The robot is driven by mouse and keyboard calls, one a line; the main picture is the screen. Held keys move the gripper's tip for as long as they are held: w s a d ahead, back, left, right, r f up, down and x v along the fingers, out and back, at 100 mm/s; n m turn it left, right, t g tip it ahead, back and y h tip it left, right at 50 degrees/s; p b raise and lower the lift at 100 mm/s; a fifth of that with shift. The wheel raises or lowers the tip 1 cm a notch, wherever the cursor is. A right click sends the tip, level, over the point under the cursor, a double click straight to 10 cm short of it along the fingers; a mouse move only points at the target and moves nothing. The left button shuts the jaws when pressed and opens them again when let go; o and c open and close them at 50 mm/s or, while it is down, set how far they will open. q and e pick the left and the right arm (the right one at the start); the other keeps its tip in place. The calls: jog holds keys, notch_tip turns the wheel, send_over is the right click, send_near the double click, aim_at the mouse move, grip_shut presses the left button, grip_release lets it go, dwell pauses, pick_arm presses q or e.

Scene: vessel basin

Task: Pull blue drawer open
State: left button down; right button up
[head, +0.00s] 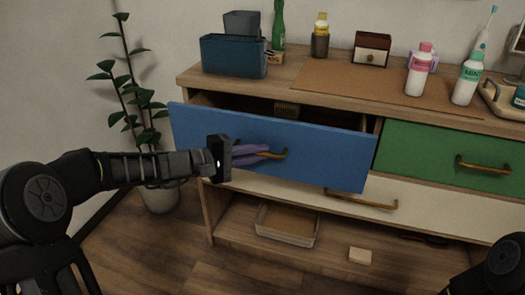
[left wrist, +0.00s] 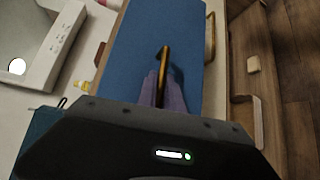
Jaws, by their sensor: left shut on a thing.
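The blue drawer (head: 320,150) stands partly pulled out of the cabinet, with a dark gap showing behind its top edge in the head view. My left gripper (head: 268,153) is at its brass handle (head: 284,154), with its purple fingers shut on the handle. In the left wrist view the purple fingers (left wrist: 163,92) close around the brass handle (left wrist: 164,62) in front of the blue drawer front (left wrist: 130,50). The fingers hide part of the handle. My right gripper does not show; only a dark part of my right arm is at the bottom right.
A green drawer (head: 440,155) is shut at the right. A cream drawer (head: 290,192) lies below. A blue bin (head: 233,56) and bottles such as the pink-capped one (head: 419,75) stand on the cabinet top. A potted plant (head: 150,140) is at the left.

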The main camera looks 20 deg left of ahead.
pick_arm(q)
jog(key=s+b, duration=0.2)
jog(key=s, duration=0.6)
jog(key=shift+a, duration=0.25)
jog(key=c, duration=1.8)
grip_release()
jog(key=shift+o, duration=0.2)
jog(key=p+v, duration=0.1)
jog(key=v, duration=0.7)
jog(key=shift+p, duration=0.3)
